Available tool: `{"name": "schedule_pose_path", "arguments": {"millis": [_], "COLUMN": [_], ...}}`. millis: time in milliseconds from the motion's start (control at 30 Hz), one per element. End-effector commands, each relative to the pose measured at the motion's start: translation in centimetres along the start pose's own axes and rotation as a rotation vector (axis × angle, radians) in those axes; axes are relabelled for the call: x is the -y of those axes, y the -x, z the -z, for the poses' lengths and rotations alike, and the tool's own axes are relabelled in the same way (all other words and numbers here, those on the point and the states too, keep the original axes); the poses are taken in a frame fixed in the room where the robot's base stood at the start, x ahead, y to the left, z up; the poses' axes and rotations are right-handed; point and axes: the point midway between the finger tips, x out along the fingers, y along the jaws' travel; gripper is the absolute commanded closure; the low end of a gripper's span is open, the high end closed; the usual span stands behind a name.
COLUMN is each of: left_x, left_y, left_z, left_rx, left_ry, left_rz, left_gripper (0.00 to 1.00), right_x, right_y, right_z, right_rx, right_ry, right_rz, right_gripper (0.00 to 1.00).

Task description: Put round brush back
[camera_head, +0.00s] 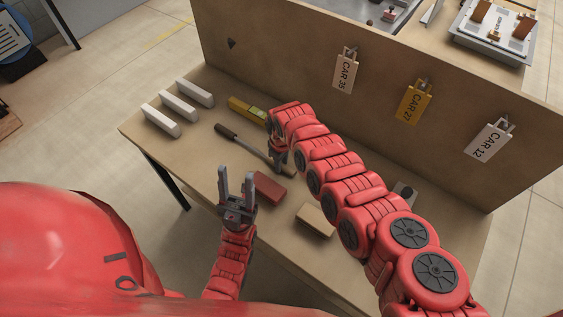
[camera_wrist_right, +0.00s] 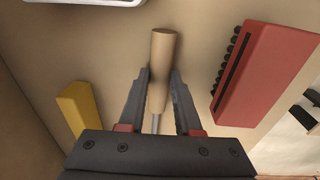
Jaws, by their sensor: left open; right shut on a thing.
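My right gripper (camera_head: 279,160) is low over the bench. In the right wrist view its fingers stand on both sides of a pale wooden handle with a thin grey shaft (camera_wrist_right: 163,60), and it is shut on this tool.
Three white blocks (camera_head: 178,108) lie at the bench's left. A yellow tool (camera_head: 246,109) lies near the back. A red brush block (camera_head: 270,188) and a tan block (camera_head: 315,220) lie near the front. Tags hang on the back panel (camera_head: 290,60). My right arm crosses the bench.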

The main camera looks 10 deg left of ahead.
Motion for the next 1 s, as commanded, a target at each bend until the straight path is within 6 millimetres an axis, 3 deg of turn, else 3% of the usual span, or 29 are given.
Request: {"name": "schedule_pose_path", "arguments": {"millis": [667, 700, 900, 1000], "left_x": [-0.01, -0.01, -0.01, -0.01], "left_y": [0.15, 0.16, 0.11, 0.11], "left_z": [-0.02, -0.02, -0.02, -0.02], "left_rx": [0.0, 0.0, 0.0, 0.0], "left_ry": [0.0, 0.0, 0.0, 0.0], "left_rz": [0.0, 0.0, 0.0, 0.0], "left_gripper": [0.5, 0.5, 0.5, 0.5], "right_x": [-0.01, -0.01, 0.0, 0.0], "right_y": [-0.13, -0.14, -0.1, -0.1], "right_z": [-0.01, -0.01, -0.02, -0.02], "right_rx": [0.0, 0.0, 0.001, 0.001], "right_ry": [0.0, 0.0, 0.0, 0.0], "right_rz": [0.0, 0.0, 0.0, 0.0], "right_gripper": [1.0, 0.66, 0.32, 0.32]}}
